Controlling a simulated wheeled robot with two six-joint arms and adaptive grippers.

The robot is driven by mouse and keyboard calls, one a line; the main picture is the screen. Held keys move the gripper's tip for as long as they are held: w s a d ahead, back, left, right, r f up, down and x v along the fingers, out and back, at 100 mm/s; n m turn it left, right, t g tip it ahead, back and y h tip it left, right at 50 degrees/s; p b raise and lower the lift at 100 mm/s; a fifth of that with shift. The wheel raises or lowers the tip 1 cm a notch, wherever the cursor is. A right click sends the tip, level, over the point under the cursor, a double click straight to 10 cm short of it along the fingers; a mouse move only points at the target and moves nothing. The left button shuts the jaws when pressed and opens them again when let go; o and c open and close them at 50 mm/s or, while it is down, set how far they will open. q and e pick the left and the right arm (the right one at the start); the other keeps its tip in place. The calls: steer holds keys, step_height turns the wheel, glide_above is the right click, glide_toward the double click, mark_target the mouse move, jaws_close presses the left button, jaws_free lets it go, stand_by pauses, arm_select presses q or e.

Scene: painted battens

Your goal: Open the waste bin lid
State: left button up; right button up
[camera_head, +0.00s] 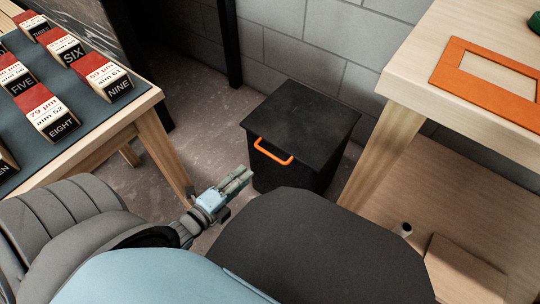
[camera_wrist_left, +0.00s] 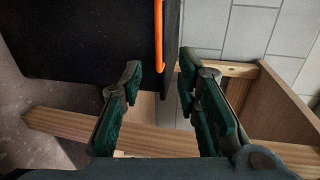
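The black waste bin (camera_head: 275,166) stands on the floor between two tables, its flat lid (camera_head: 303,111) closed. An orange handle (camera_head: 273,152) is at the front, just below the lid edge. My left gripper (camera_head: 246,174) is in front of the bin at its left, below the handle in the picture. In the left wrist view, the gripper (camera_wrist_left: 160,74) is open with nothing between its fingers. The orange handle (camera_wrist_left: 159,35) shows upright beyond the fingertips, apart from them, against the dark bin (camera_wrist_left: 85,40). My right gripper is not in view.
A wooden table with a blue-grey mat (camera_head: 92,104) and several labelled blocks stands at the left. Another wooden table (camera_head: 432,70) with an orange frame (camera_head: 461,84) stands close to the bin's right. A grey block wall (camera_head: 310,47) is behind.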

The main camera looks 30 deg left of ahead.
arm_select(q)
steer(key=b, duration=0.2)
glide_toward(270, 155)
steer(key=w, duration=0.2)
steer(key=x, duration=0.2)
steer(key=p+x, duration=0.1)
steer(key=x, duration=0.5)
steer(key=shift+w+f+p, duration=0.15)
steer(key=shift+f+p, duration=0.15)
steer(key=shift+f, duration=0.1)
jaws_close()
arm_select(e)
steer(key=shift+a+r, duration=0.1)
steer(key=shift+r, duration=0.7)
